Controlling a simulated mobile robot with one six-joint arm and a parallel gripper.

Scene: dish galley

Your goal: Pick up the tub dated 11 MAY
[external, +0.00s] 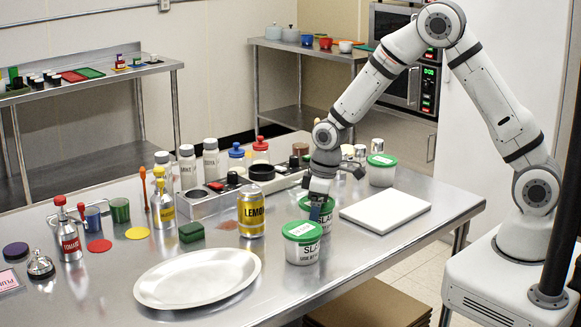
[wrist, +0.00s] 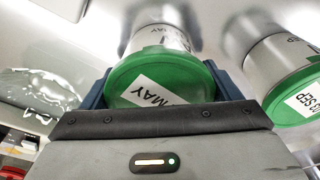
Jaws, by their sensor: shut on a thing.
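My gripper (external: 318,208) is shut on a white tub with a green lid (external: 305,200), the middle one of three such tubs on the steel table. In the wrist view its green lid (wrist: 150,82) sits between the blue fingers of my gripper (wrist: 158,84). The lid label reads "MAY"; the day number is hidden or unreadable. I cannot tell if the tub is clear of the table. A second tub (external: 302,250), marked "SLAW", stands just in front. A third tub (external: 381,176) stands farther back. A neighbouring lid in the wrist view (wrist: 290,92) reads "03 SEP".
A white board (external: 385,210) lies to the right of the tubs. A yellow lemon can (external: 251,215) and a grey caddy (external: 215,203) stand to the left. A large oval platter (external: 197,279) lies at the front left. Bottles and cups crowd the back.

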